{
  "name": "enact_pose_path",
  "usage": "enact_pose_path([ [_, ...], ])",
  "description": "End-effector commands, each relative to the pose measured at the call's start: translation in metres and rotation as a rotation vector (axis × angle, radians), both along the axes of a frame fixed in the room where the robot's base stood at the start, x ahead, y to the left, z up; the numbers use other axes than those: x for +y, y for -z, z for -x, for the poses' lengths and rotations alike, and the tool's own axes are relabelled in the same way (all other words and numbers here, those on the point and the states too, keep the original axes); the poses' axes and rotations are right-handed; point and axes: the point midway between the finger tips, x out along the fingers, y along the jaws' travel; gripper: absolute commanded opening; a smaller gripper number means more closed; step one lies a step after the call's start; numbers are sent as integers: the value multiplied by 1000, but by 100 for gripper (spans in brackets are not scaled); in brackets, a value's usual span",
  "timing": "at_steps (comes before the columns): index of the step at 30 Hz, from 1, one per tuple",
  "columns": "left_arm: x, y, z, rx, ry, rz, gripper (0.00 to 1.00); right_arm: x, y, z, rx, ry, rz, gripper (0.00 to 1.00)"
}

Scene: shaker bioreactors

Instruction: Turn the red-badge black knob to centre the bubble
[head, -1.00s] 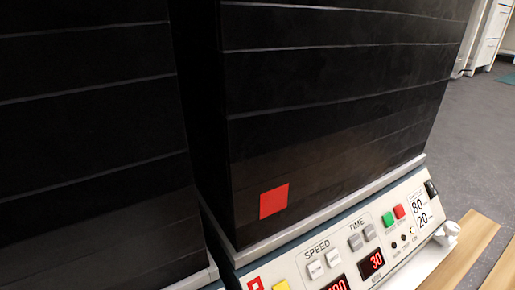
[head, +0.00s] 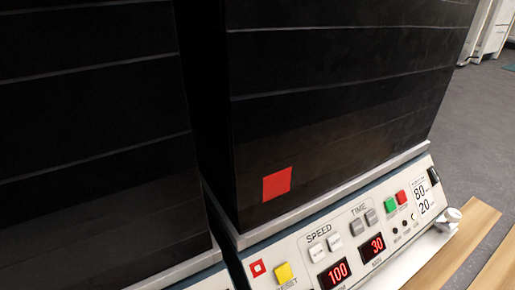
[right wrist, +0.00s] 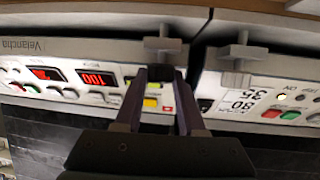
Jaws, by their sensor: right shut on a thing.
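In the right wrist view my right gripper (right wrist: 160,73) has its two fingers around a small dark thing at the panel's edge, which I take to be the black knob (right wrist: 163,74); the fingers and the shadow hide most of it. The red badge (right wrist: 169,110) and a yellow button (right wrist: 152,102) show between the fingers. In the head view a red badge (head: 258,268) sits on the shaker's control panel (head: 312,246), beside a yellow button (head: 284,273). The knob and the bubble do not show in the head view. My left gripper is in neither view.
A tall black shaker housing (head: 330,110) with a red square (head: 277,184) stands above the panel; another black housing (head: 90,150) is close on its left. A grey foot-like fitting (right wrist: 163,46) is close to my right fingertips. Open floor (head: 480,120) lies at right.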

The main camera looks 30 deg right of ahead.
Motion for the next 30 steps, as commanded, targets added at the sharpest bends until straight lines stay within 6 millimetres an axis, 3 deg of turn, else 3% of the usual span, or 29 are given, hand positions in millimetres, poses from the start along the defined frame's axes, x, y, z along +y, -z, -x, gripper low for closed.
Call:
enact_pose_path([
  [9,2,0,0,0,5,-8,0,3,0,0,1,141,-1,0],
  [25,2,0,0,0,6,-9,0,2,0,-1,-2,172,0,0],
  [26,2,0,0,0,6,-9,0,2,0,-1,-2,172,0,40],
  [30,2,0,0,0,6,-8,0,2,0,-1,-1,172,0,56],
])
